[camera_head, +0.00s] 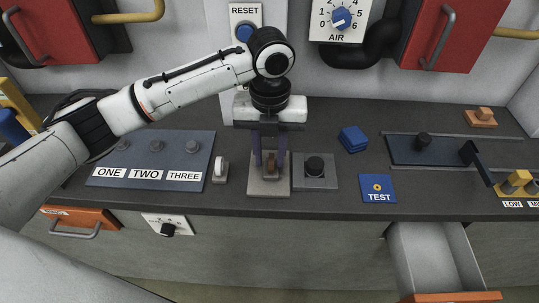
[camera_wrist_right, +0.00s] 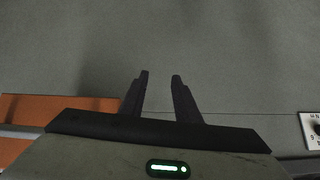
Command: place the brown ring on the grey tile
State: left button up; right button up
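A small brown piece (camera_head: 270,165), which I take for the brown ring, is at the light grey tile (camera_head: 269,188) in the head view. It is too small to tell its hole or whether it touches the tile. My left gripper (camera_head: 270,160) points straight down over the tile, one finger on each side of the brown piece. Gaps show between the fingers and the piece, so the gripper looks open around it. My right gripper (camera_wrist_right: 160,76) shows in the right wrist view, open and empty, with grey cabinet front beyond it.
An open drawer (camera_head: 440,260) juts out below the counter.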

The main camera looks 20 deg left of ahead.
aim_at(270, 156)
pick_arm(q)
notch_tip(270, 156, up, 12)
jog(key=shift+f, duration=0.25)
